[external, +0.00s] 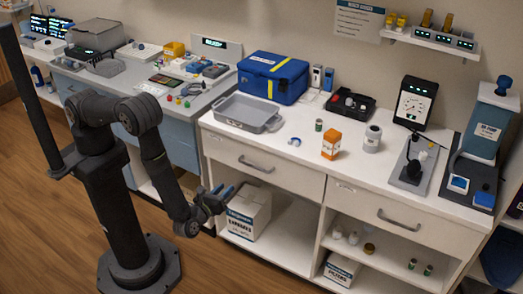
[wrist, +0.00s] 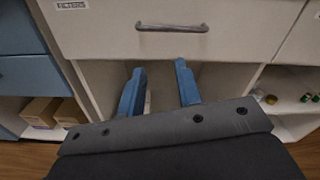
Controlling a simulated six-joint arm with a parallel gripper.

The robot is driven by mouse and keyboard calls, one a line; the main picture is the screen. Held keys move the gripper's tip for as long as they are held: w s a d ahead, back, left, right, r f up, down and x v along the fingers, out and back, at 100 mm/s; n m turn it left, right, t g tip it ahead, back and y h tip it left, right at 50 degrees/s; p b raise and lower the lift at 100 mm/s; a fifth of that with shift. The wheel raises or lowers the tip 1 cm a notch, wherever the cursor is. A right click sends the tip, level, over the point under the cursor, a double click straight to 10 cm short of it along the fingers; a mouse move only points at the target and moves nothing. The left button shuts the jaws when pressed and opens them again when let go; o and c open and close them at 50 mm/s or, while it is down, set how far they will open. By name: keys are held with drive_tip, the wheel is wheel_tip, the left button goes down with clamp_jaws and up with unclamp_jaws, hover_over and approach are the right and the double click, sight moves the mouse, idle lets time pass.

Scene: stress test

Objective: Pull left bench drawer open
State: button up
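The left bench drawer (external: 262,170) has a white front with a dark bar handle (external: 256,164) and appears shut, flush with the bench. In the wrist view the drawer front (wrist: 100,38) fills the upper middle, with its handle (wrist: 172,27) near the top. My gripper (external: 222,195) is in front of the bench, below and to the left of the handle. In the wrist view its two blue fingers (wrist: 160,82) are apart with nothing between them. They point toward the bench below the handle and do not touch it.
A second drawer (external: 395,215) is to the right. Open shelves below hold a white box (external: 247,212) and small jars (external: 353,238). A grey tray (external: 247,112), an orange box (external: 331,144) and a blue case (external: 273,77) stand on the benchtop. The wooden floor (external: 45,215) is clear.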

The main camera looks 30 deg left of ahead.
wheel_tip(320, 180, up, 4)
drive_tip(key=s+d+n+g, duration=0.2)
drive_tip(key=d+n, duration=0.1)
drive_tip(key=n, duration=1.2)
drive_tip(key=x, duration=1.7)
drive_tip(key=shift+w, duration=0.2)
drive_tip(key=shift+a, duration=0.1)
clamp_jaws()
